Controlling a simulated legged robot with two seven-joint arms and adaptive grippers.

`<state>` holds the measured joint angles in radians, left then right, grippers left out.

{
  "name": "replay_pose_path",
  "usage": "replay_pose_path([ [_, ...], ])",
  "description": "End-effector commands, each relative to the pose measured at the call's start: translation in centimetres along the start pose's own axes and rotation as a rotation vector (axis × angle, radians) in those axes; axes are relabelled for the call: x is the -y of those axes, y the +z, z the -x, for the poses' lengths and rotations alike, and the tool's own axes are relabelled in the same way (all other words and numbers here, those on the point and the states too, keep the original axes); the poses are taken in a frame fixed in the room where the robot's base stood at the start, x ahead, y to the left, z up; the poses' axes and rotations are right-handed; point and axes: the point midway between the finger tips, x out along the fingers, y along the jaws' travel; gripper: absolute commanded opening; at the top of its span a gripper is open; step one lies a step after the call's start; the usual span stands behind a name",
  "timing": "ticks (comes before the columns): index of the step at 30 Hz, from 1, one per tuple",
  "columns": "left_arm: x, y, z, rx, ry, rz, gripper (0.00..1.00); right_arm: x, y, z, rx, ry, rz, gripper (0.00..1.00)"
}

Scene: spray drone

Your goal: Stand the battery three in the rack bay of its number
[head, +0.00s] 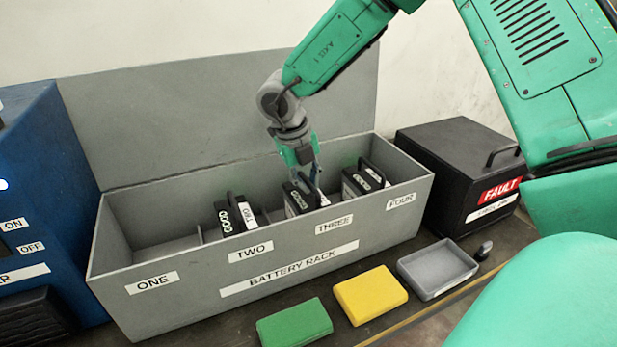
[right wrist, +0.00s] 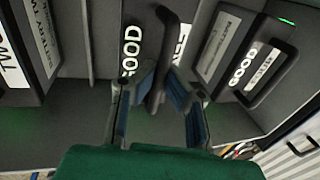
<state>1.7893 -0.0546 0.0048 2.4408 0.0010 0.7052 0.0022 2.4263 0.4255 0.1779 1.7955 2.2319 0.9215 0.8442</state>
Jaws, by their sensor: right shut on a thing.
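The grey battery rack (head: 290,268) stands on the bench with bays labelled ONE, TWO, THREE and FOUR. Battery three (head: 297,203), black with a GOOD label, is upright in the bay behind the THREE label. Its base is hidden by the rack's front wall, so I cannot tell whether it touches the floor. My right gripper (head: 308,178) is shut on its handle from above. In the right wrist view the handle (right wrist: 160,60) stands between the blue-padded fingers (right wrist: 158,92). My left gripper is not in view.
Black batteries stand in bay two (head: 238,216) and bay four (head: 364,180); bay one is empty. A black FAULT box (head: 455,150) is right of the rack and a blue unit (head: 45,180) left. Green (head: 295,322), yellow (head: 371,294) and grey (head: 438,268) trays or blocks lie in front.

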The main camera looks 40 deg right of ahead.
Motion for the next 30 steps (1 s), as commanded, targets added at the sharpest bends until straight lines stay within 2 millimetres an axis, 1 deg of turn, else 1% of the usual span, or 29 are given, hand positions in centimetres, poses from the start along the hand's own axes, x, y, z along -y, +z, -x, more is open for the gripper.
replay_pose_path([
  [1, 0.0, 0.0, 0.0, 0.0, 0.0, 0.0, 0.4, 0.0, 0.2, 0.3, 0.005, 0.001, -0.001, 0.0],
  [5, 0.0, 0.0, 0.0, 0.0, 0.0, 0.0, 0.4, 0.1, 0.2, 0.1, 0.005, 0.002, -0.001, 0.0],
  [6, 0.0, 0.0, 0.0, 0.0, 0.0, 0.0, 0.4, 0.1, 0.1, -0.2, -0.001, 0.002, -0.001, 0.16],
  [7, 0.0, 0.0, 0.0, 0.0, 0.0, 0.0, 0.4, 0.1, 0.1, -0.2, -0.001, 0.002, 0.0, 0.27],
  [16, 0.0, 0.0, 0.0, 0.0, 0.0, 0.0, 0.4, 0.1, 0.1, -0.3, -0.002, 0.002, 0.0, 0.27],
  [19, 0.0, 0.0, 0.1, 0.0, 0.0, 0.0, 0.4, 0.2, 0.2, 0.2, -0.001, 0.003, 0.0, 0.27],
  [23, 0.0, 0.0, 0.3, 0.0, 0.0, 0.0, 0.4, 0.2, 0.2, 2.1, 0.001, 0.005, -0.002, 0.27],
  [30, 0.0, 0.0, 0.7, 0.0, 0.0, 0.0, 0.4, 0.1, 0.2, 7.4, 0.002, 0.004, -0.002, 0.27],
])
